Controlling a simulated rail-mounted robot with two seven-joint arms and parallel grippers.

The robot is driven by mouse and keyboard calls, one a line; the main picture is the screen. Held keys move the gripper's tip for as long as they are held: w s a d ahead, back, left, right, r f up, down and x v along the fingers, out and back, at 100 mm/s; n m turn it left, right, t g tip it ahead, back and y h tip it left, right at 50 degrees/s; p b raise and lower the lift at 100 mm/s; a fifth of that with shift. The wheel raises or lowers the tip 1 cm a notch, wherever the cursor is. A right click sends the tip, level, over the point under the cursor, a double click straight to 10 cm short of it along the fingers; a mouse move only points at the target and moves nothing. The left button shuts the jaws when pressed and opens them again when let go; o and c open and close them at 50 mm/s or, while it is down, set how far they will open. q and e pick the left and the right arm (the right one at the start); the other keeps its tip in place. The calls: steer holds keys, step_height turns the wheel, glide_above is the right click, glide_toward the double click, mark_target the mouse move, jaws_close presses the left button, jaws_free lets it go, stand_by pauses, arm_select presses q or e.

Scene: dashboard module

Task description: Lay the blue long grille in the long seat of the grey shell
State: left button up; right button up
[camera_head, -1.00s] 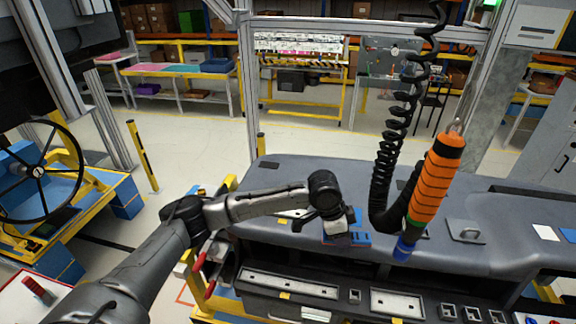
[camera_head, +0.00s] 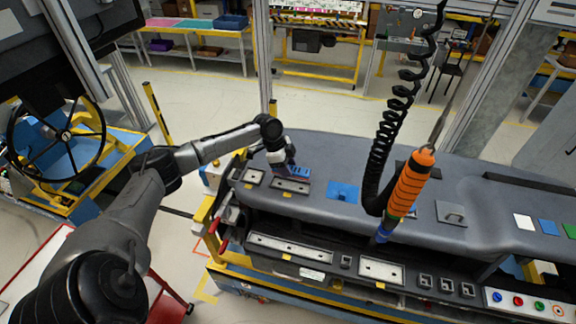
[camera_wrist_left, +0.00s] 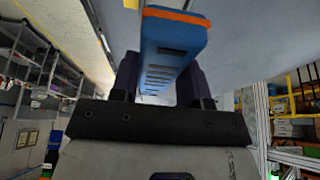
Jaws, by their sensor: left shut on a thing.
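The blue long grille (camera_head: 301,172) is held by my left gripper (camera_head: 288,171) above the left part of the grey shell's top (camera_head: 330,155). In the left wrist view the slotted blue grille (camera_wrist_left: 165,45), with an orange strip at its end, sits between the two dark fingers (camera_wrist_left: 160,88). A light recess (camera_head: 292,186) in the shell top lies just below the grille, with a shorter one (camera_head: 254,177) to its left. A longer light recess (camera_head: 290,247) is in the shell's front face. I cannot tell whether the grille touches the shell. My right gripper is not in view.
A blue pad (camera_head: 343,192) lies on the shell right of the gripper. An orange tool (camera_head: 410,185) hangs from a black coiled hose over the shell. A grey handle plate (camera_head: 451,213) is further right. A row of coloured buttons (camera_head: 527,303) is at the front right.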

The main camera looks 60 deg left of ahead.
arm_select(q)
steer(key=shift+r, duration=0.1)
steer(key=shift+p, duration=0.3)
steer(key=shift+s+a+f+b, duration=0.1)
steer(key=shift+f+b, duration=0.65)
steer(key=shift+f, duration=0.85)
steer(key=shift+f+b, duration=0.65)
steer(key=shift+f, duration=0.8)
steer(key=o, duration=1)
steer(key=shift+s+f, duration=0.1)
